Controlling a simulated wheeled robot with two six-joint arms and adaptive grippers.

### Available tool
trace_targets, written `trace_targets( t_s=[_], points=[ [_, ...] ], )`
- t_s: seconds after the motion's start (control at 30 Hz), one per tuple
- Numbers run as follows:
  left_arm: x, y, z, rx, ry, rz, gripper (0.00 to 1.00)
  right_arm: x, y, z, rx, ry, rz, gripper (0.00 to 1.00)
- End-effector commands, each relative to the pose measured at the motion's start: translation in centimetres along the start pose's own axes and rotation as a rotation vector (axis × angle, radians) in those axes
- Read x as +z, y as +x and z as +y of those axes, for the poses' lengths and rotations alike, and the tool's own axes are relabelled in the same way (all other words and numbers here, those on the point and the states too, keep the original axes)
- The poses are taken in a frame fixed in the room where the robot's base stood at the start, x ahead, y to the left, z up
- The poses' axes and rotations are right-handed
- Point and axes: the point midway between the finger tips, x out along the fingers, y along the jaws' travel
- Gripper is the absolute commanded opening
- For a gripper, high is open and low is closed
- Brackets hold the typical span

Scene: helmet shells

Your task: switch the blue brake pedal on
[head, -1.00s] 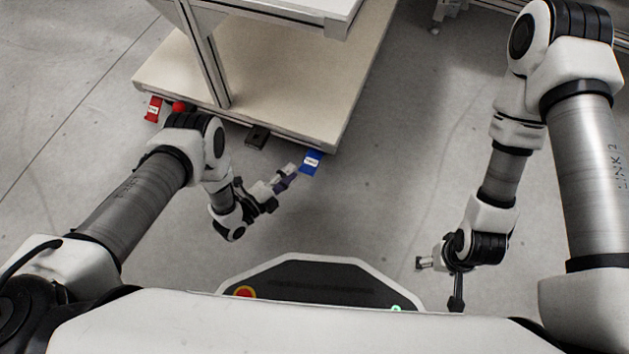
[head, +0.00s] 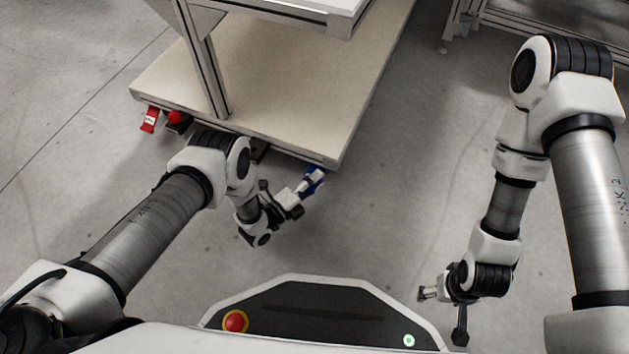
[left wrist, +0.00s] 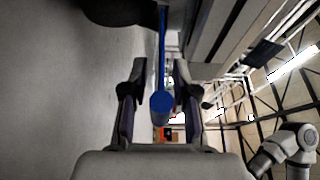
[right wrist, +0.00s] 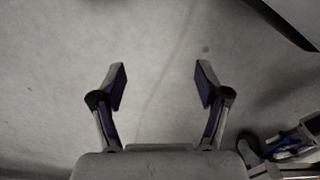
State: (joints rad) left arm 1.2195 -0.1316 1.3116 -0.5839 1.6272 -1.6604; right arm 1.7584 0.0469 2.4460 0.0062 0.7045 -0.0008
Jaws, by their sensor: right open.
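The blue brake pedal (head: 314,180) sticks out from the near lower edge of the cart, by its right corner, and is partly hidden by my left gripper (head: 303,187). In the left wrist view the pedal (left wrist: 162,102) is seen edge-on as a thin blue plate with a rounded end. It lies between the two fingers of my left gripper (left wrist: 160,72), with a gap on each side. That gripper is partly open. My right gripper (right wrist: 160,76) is open and empty above bare floor, far from the pedal.
The cart's beige lower deck (head: 290,110) stands over the pedals. A red pedal (head: 149,120) and a red knob (head: 175,118) are at its left end. A dark pedal beside my left arm is mostly hidden. Grey floor (head: 390,210) on the right is clear.

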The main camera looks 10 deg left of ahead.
Motion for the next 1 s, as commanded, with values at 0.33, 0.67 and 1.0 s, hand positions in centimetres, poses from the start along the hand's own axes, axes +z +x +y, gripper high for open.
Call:
trace_targets(
  t_s=[0.33, 0.67, 1.0],
  points=[
    [0.0, 0.0, 0.6, -0.025, 0.011, 0.0, 0.0, -0.1, 0.7, 0.0, 0.0, -0.002, 0.002, 0.75],
    [0.1, 0.1, 1.4, -0.232, 0.097, -0.001, 0.0, -1.1, 3.6, 0.0, 0.004, -0.015, 0.03, 0.75],
    [0.1, 0.1, 1.3, -0.229, 0.095, -0.001, 0.29, -1.0, 3.4, 0.0, 0.004, -0.015, 0.03, 0.75]
  ],
)
